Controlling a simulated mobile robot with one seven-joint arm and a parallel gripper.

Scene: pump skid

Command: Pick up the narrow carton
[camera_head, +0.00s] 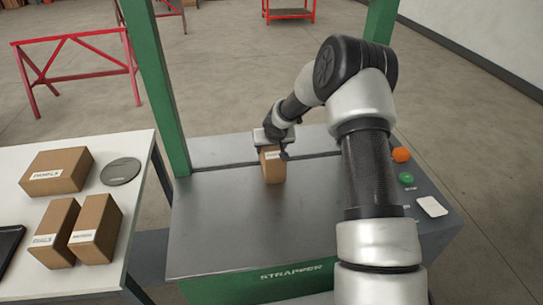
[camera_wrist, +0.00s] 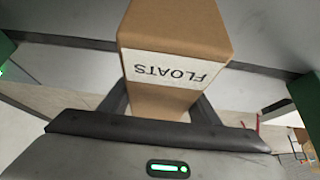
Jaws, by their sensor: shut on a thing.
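A narrow brown carton (camera_head: 273,168) stands upright at the middle of the dark strapper table, near the slot across it. My gripper (camera_head: 273,142) is above it and shut on it. In the wrist view the carton (camera_wrist: 175,28) is between the two fingers of my gripper (camera_wrist: 160,104), and its white label reads FLOATS, upside down. I cannot tell whether its base touches the table or hangs just above it.
A white table (camera_head: 135,160) at left holds several cartons (camera_head: 57,170) and a grey disc (camera_head: 121,171).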

